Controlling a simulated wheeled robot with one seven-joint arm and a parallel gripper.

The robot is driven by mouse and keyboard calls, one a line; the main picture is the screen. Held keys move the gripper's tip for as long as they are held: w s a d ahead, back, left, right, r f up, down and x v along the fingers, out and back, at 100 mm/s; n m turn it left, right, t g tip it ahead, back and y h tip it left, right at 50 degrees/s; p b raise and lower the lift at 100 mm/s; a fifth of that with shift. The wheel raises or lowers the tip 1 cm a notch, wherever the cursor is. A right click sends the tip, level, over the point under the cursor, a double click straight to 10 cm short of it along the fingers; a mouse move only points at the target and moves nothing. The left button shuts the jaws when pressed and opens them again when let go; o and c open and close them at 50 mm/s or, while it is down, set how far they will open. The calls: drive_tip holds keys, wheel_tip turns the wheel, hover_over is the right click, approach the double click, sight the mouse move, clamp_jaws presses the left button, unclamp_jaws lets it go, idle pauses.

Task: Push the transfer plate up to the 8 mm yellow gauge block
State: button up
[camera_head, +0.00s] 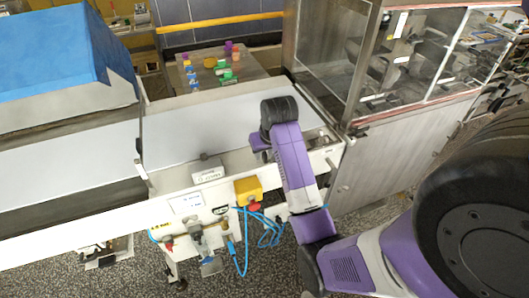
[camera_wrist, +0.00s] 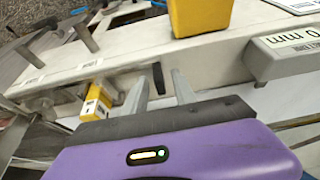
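My gripper's two grey fingers (camera_wrist: 159,91) point away from its purple body in the wrist view. They stand apart, with a dark upright tab (camera_wrist: 158,78) showing between or just beyond them; contact cannot be told. A small yellow block (camera_wrist: 97,102) with a pale label sits left of the fingers, apart from them, near the pale rail; its print is too small to read, but it looks like the gauge block. The transfer plate cannot be clearly told from the pale machine parts. In the head view my purple wrist (camera_head: 262,143) is over the belt's right end and its fingers are hidden.
A yellow box (camera_head: 248,188) is on the machine's front, also large in the wrist view (camera_wrist: 200,15). A grey labelled block (camera_head: 207,171) stands left of it. Two grey pegs (camera_wrist: 85,38) rise from the rail. A glass cabinet (camera_head: 400,55) stands at right. The white belt (camera_head: 195,130) is clear.

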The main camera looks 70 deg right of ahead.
clamp_jaws()
drive_tip(key=shift+s+d, duration=0.2)
drive_tip(key=shift+s, duration=0.05)
unclamp_jaws()
drive_tip(key=shift+r, duration=0.1)
drive_tip(key=v, duration=0.7)
drive_tip(key=shift+r+b, duration=0.3)
drive_tip(key=shift+b, duration=0.15)
drive_tip(key=shift+a, duration=0.15)
